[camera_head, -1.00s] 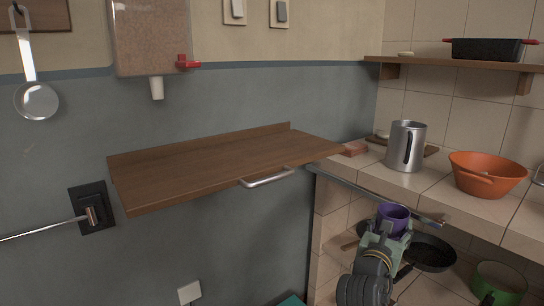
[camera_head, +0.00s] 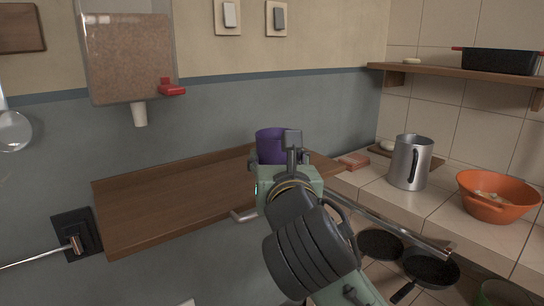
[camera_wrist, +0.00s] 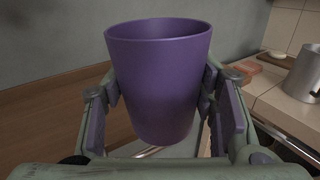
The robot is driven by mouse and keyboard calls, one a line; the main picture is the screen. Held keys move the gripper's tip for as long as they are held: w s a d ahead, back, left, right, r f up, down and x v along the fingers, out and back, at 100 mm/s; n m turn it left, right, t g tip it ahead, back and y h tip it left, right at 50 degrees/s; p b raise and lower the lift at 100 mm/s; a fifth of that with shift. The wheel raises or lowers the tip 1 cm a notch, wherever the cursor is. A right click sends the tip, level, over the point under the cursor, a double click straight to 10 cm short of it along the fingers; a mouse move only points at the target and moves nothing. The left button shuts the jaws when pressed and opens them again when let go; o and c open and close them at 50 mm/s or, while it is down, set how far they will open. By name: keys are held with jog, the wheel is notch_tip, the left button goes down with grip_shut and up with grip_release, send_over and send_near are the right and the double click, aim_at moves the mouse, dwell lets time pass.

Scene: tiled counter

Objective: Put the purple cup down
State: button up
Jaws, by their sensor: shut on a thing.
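The purple cup (camera_head: 270,144) is upright in my gripper (camera_head: 288,160), which is shut on it. In the wrist view the cup (camera_wrist: 158,80) sits between the two fingers of my gripper (camera_wrist: 160,100), one on each side. In the head view the cup shows in front of the right part of the wooden wall shelf (camera_head: 170,195). My gripper hides part of the cup and the shelf there. I cannot tell whether the cup's base touches the shelf or hangs above it.
The wooden shelf is bare on its left and middle. On the tiled counter to the right are a metal jug (camera_head: 408,163) and an orange bowl (camera_head: 495,198). Pans (camera_head: 430,268) lie below. A dispenser (camera_head: 128,55) hangs above the shelf.

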jog(key=shift+w+r+p, duration=0.4)
jog(key=shift+w+p, duration=0.35)
jog(key=shift+p, duration=0.2)
jog(key=w+p, duration=0.1)
jog(key=p, duration=0.1)
jog(key=w+p, duration=0.1)
jog(key=p, duration=0.2)
jog(key=shift+a+f, duration=0.1)
jog(key=shift+a, duration=0.15)
jog(key=w, duration=0.3)
jog(key=w+f+p, duration=0.1)
jog(key=w, duration=0.3)
jog(key=w+a+p, duration=0.1)
jog(key=w, duration=0.2)
jog(key=shift+w+f, duration=0.15)
jog(key=shift+f, duration=0.25)
jog(key=shift+w+f+p, duration=0.1)
jog(key=shift+f+p, duration=0.5)
jog(key=shift+f, duration=1.2)
jog(key=shift+f, duration=0.2)
jog(key=o, duration=1.5)
